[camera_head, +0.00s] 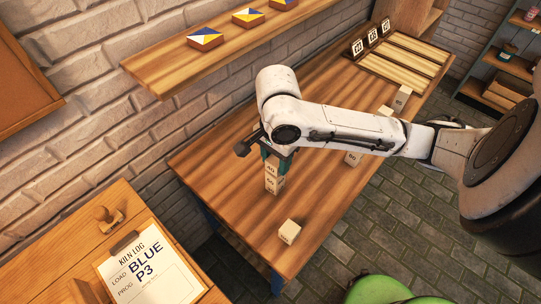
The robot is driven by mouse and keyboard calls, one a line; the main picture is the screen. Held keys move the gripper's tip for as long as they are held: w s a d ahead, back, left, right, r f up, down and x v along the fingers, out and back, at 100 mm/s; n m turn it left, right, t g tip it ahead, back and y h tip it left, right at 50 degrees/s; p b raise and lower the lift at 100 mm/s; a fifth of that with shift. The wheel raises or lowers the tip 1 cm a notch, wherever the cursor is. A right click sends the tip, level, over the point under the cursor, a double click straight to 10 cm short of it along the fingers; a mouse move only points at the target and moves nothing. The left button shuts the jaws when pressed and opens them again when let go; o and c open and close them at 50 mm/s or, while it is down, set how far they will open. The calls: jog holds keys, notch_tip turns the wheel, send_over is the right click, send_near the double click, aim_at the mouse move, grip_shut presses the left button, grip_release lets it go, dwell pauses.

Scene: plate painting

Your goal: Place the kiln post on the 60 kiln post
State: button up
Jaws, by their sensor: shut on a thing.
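My gripper (276,158) points down over the wooden table, its teal fingers shut on the top of a pale kiln post (271,171) with a number that looks like 40. Directly under it stands another pale kiln post (274,184), whose number looks like 60. The two posts line up as an upright column. I cannot tell whether the upper one rests on the lower one or is a hair above it. The fingertips partly hide the upper post's top.
On the wooden table (325,215), a loose pale post (290,232) stands near the front edge. Another numbered post (352,158) is under my arm, and a tall one (402,97) stands farther back. A slatted rack (405,60) lies at the far end. A wall shelf (200,55) overhangs the left.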

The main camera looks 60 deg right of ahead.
aim_at(276, 160)
jog(key=shift+a+f, duration=0.1)
jog(key=shift+f, duration=0.2)
jog(key=shift+f, duration=0.1)
jog(key=o, duration=1.1)
notch_tip(276, 160, up, 12)
jog(key=p, duration=0.2)
jog(key=shift+p, duration=0.4)
